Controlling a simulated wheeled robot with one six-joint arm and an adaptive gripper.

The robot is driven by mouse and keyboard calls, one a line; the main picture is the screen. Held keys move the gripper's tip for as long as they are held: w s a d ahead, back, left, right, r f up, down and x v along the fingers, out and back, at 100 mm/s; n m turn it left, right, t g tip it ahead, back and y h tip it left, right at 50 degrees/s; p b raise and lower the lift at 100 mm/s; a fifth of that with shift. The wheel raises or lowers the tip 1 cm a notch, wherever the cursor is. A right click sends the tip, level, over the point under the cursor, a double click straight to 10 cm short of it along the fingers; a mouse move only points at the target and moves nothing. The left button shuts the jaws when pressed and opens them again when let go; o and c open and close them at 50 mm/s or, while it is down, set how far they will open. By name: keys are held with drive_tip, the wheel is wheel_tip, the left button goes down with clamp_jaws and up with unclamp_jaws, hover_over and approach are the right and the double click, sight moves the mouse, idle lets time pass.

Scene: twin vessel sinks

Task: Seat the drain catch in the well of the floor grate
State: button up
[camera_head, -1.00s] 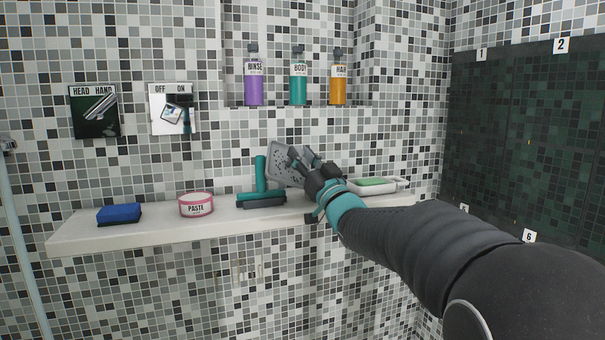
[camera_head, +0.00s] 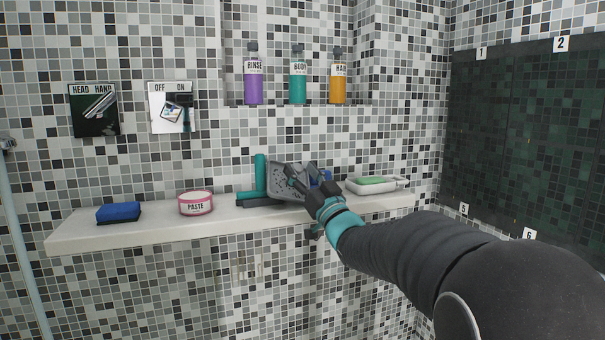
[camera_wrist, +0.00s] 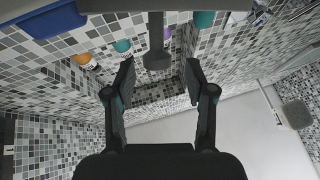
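My gripper (camera_head: 302,174) is up at the white shelf, in front of a grey perforated plate (camera_head: 276,180). In the wrist view my gripper (camera_wrist: 159,76) is open, its two fingers apart with nothing clamped between them. A dark grey bar (camera_wrist: 115,6) crosses the top of that view, and a short knobbed stem (camera_wrist: 157,52) from it shows between the fingers, apart from both. I cannot tell whether this plate or stem is the drain catch. A blue piece (camera_wrist: 48,20) shows beside the bar.
The shelf (camera_head: 120,240) holds a blue sponge (camera_head: 118,212), a pink paste tub (camera_head: 196,203), teal cylinders (camera_head: 260,172) and a soap dish (camera_head: 392,186). Several bottles (camera_head: 298,78) stand in the niche above. A dark numbered panel (camera_head: 520,140) covers the right wall.

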drive_tip(key=shift+r, duration=0.2)
drive_tip(key=b+v, duration=0.2)
drive_tip(key=v, duration=1)
drive_tip(key=shift+f, duration=0.15)
